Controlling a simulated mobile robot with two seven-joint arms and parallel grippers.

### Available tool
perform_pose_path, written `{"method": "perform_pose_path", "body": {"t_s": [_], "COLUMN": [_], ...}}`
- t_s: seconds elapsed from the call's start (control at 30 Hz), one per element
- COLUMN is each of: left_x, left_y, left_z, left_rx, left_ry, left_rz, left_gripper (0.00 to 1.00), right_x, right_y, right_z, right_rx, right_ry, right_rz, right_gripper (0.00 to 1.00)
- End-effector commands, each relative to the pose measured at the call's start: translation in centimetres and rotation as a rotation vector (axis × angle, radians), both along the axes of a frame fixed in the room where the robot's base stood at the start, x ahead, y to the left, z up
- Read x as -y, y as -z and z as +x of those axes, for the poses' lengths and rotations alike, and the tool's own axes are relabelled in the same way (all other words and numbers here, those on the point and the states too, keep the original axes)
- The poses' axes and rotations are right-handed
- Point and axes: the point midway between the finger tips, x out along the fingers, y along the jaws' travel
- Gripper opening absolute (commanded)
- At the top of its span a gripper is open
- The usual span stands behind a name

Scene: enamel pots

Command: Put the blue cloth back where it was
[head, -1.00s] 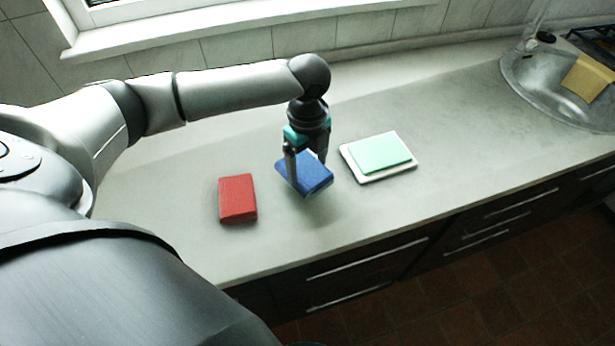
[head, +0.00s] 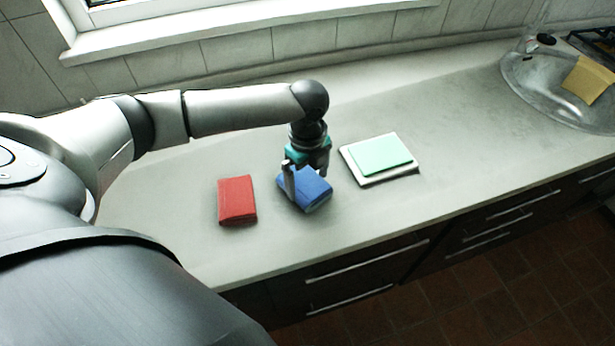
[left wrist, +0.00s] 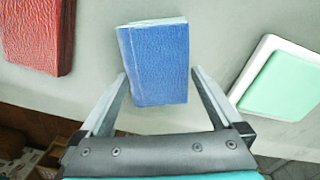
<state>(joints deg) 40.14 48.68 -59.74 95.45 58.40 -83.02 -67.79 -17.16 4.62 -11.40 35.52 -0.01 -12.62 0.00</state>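The blue cloth (head: 313,194), a folded block, is between the fingers of my left gripper (head: 305,182). It is at or just above the counter, slightly turned; I cannot tell whether its underside touches. My right gripper is not in view.
A red folded cloth (head: 237,199) lies left of the blue one. A green cloth (head: 380,155) lies on a white board (head: 377,181) to the right. A yellow cloth (head: 588,79) is at the sink (head: 525,79). The counter (head: 470,140) between board and sink is clear.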

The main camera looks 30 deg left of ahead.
Motion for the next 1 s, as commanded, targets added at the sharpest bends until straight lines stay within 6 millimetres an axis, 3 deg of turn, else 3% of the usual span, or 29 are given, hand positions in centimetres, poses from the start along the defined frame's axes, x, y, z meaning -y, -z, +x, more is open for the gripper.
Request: {"method": "perform_pose_path", "body": {"t_s": [0.17, 0.5, 0.7, 1.0], "left_x": [0.0, 0.0, 0.0, 0.0], "left_y": [-1.0, -8.0, -11.1, -12.3], "left_z": [0.1, 0.1, 0.1, 0.0], "left_rx": [0.003, 0.005, 0.002, 0.000], "left_ry": [0.000, 0.001, -0.001, -0.001], "left_rz": [-0.001, -0.001, -0.001, 0.000], "left_gripper": [1.00, 1.00, 1.00, 1.00], "right_x": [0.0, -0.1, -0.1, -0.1], "right_y": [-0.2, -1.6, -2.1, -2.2], "right_z": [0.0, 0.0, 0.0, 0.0], "right_rx": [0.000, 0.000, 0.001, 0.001], "right_ry": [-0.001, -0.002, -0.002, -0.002], "right_rz": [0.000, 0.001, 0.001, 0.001], "right_gripper": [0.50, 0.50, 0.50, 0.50]}}
